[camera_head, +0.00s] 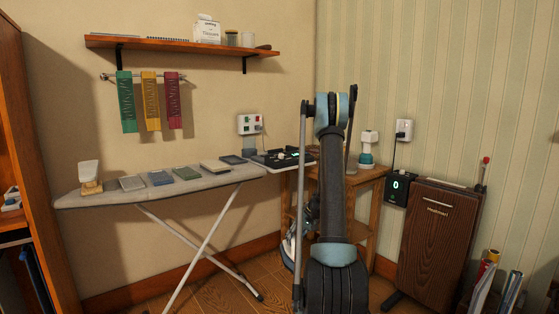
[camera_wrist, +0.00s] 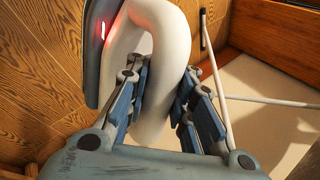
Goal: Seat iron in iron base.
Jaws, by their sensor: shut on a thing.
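The iron shows in the wrist view as a thick white looped handle (camera_wrist: 172,35) with a grey body and a small red light at the left. My gripper (camera_wrist: 160,85) is shut on the handle, one blue-padded finger on each side. In the head view the iron (camera_head: 289,248) is low beside the small wooden table, partly hidden by my arm; whether it touches the floor I cannot tell. A flat black stand (camera_head: 272,162), probably the iron base, lies at the ironing board's right end by the small table. My arm hides part of that area.
The ironing board (camera_head: 110,196) holds several flat blocks and a white item on wood (camera_head: 90,178). The small wooden table (camera_head: 365,178) bears a white and teal bottle (camera_head: 367,152). A dark wooden cabinet (camera_head: 437,235) stands right. A shelf (camera_head: 180,44) hangs above.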

